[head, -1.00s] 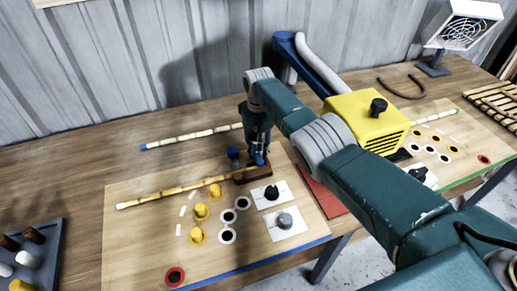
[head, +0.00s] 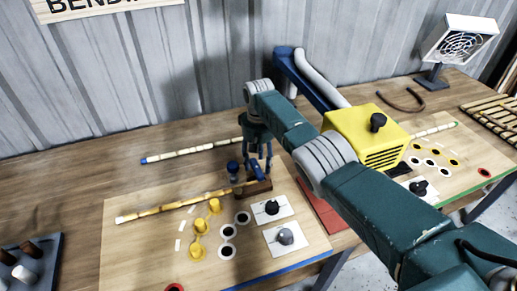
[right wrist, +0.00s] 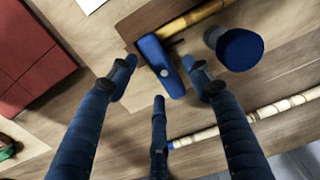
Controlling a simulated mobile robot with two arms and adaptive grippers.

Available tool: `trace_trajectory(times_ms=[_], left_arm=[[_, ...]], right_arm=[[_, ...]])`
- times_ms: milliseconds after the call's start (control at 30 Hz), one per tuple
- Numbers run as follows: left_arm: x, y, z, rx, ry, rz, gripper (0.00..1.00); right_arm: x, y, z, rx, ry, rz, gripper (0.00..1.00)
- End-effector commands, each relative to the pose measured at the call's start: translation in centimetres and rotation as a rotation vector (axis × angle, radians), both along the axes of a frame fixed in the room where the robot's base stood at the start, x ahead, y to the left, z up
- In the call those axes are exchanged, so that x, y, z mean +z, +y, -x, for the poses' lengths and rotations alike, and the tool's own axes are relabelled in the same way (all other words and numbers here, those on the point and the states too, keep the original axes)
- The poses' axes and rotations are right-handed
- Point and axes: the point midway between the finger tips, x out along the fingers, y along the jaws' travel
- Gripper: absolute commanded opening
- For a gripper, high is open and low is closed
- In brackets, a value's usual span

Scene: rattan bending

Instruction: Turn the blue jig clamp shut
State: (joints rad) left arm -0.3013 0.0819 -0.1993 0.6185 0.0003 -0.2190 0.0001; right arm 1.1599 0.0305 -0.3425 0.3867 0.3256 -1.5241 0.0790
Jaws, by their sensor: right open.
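The blue jig clamp (right wrist: 160,66) is a rounded blue lever with a pale pivot dot, on a brown wooden block (head: 262,189). In the right wrist view the lever sticks out past the block's edge, pointing toward my palm. A yellow rattan stalk (head: 180,206) lies with one end at the block. My right gripper (head: 257,165) is over the clamp; in its wrist view the open fingers (right wrist: 162,80) stand either side of the lever, a third finger below. I cannot tell whether they touch it. My left gripper is out of view.
A blue round-topped post (right wrist: 238,48) stands close beside the block. Yellow pegs (head: 200,227) and black and grey knobs (head: 286,236) sit on the board nearer me. Another stalk (head: 190,152) lies behind. A yellow box (head: 365,135) stands to the right.

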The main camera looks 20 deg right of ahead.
Motion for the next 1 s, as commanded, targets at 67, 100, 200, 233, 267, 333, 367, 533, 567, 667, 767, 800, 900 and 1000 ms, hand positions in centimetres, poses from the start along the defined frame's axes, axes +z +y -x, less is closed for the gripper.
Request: trace_trajectory(times_ms=[67,100,200,233,267,333,367,533,567,667,767,800,900,1000], left_arm=[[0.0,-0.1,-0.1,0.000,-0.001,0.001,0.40],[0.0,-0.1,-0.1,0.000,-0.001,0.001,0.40],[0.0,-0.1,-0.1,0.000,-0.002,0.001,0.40],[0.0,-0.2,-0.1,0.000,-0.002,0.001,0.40],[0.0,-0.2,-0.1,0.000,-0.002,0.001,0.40],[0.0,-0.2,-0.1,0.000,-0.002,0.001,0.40],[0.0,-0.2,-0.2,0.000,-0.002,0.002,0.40],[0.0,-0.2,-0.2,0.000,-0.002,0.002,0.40],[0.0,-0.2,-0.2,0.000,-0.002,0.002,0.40],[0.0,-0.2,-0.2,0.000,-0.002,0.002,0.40],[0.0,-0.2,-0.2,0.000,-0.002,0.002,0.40],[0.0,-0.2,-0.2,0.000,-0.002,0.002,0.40],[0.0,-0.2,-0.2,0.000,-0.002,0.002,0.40],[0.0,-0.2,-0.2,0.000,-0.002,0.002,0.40]], right_arm=[[1.1,0.0,-0.1,0.001,-0.005,0.000,0.50],[2.0,0.0,-0.1,0.001,-0.006,0.001,0.50],[4.4,0.0,-0.1,-0.001,-0.007,0.000,0.50],[5.1,0.0,-0.1,-0.001,-0.007,0.000,0.50],[5.7,0.0,-0.1,-0.001,-0.006,0.000,0.50],[7.2,-0.1,-0.1,-0.001,-0.005,0.001,0.50],[7.8,0.0,-0.1,-0.001,-0.006,0.001,0.50],[10.1,0.0,-0.1,-0.002,-0.004,0.000,0.50],[10.4,0.0,-0.1,-0.002,-0.004,0.000,0.50],[10.9,0.0,0.0,-0.002,-0.003,0.000,0.50],[11.0,0.0,0.0,-0.002,-0.002,0.000,0.50],[11.0,0.0,0.0,-0.002,-0.002,0.000,0.50],[11.0,0.0,0.0,-0.002,-0.002,0.000,0.50],[11.0,0.0,0.0,-0.002,-0.002,0.000,0.50]])
